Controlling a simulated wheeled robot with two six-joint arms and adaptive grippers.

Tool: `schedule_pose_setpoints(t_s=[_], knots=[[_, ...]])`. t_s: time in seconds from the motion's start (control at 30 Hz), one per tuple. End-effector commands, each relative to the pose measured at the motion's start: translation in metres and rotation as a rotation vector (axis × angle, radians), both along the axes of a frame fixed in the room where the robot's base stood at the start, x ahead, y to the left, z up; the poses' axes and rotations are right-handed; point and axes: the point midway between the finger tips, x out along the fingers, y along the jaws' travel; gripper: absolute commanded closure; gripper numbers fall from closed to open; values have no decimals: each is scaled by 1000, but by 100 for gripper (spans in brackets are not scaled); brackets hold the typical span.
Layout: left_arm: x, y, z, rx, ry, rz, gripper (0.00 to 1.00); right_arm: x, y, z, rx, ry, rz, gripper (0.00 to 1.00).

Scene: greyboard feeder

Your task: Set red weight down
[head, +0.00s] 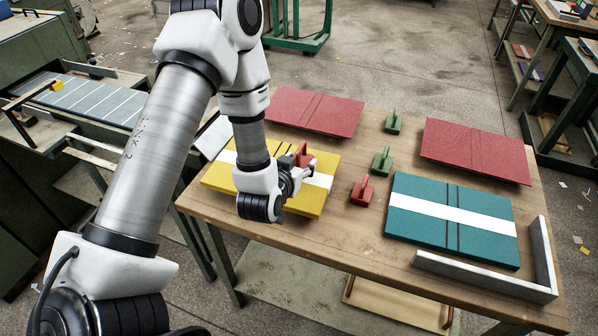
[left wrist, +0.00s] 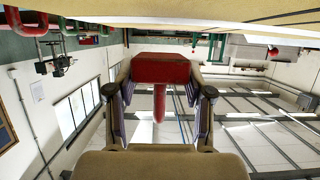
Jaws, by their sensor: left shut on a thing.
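My left gripper (head: 292,182) is shut on a red weight (head: 303,154), over the yellow board stack with a white band (head: 307,205) at the table's left. The left wrist view shows the weight's red block (left wrist: 165,68) and its stem between the two fingers of the gripper (left wrist: 159,112). A pale board edge (left wrist: 160,20) lies close beyond the block; I cannot tell if they touch. The arm and gripper hide part of the yellow stack. A second red weight (head: 361,191) stands on the table to its right. My right gripper is not in view.
Two green weights (head: 382,160) (head: 392,123) stand mid-table. Red covers lie at the back (head: 315,111) and right (head: 475,150). A teal stack with a white band (head: 450,238) lies front right, near a grey corner fence (head: 480,278). Bare table (head: 335,232) shows at the front.

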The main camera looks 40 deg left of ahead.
Motion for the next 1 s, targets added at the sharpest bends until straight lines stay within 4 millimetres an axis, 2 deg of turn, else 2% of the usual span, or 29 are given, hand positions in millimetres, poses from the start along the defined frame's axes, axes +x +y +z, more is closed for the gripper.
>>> schedule_pose_setpoints(t_s=[0.03,0.13,0.5,0.53,0.57,0.6,0.93,1.0], knots=[[-2,-1,-13,2,9,-4,100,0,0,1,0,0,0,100],[-1,-2,-25,3,6,-4,100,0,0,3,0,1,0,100],[-1,-2,-33,0,3,-3,100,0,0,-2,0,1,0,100],[-1,-2,-32,0,5,-3,38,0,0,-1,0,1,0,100],[-1,-2,-32,0,5,-3,27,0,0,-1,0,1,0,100],[-1,-2,-32,0,6,-3,23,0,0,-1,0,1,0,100],[-1,-2,-28,0,5,-3,23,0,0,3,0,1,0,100],[-6,-3,-28,-1,7,-2,23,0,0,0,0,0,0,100]])
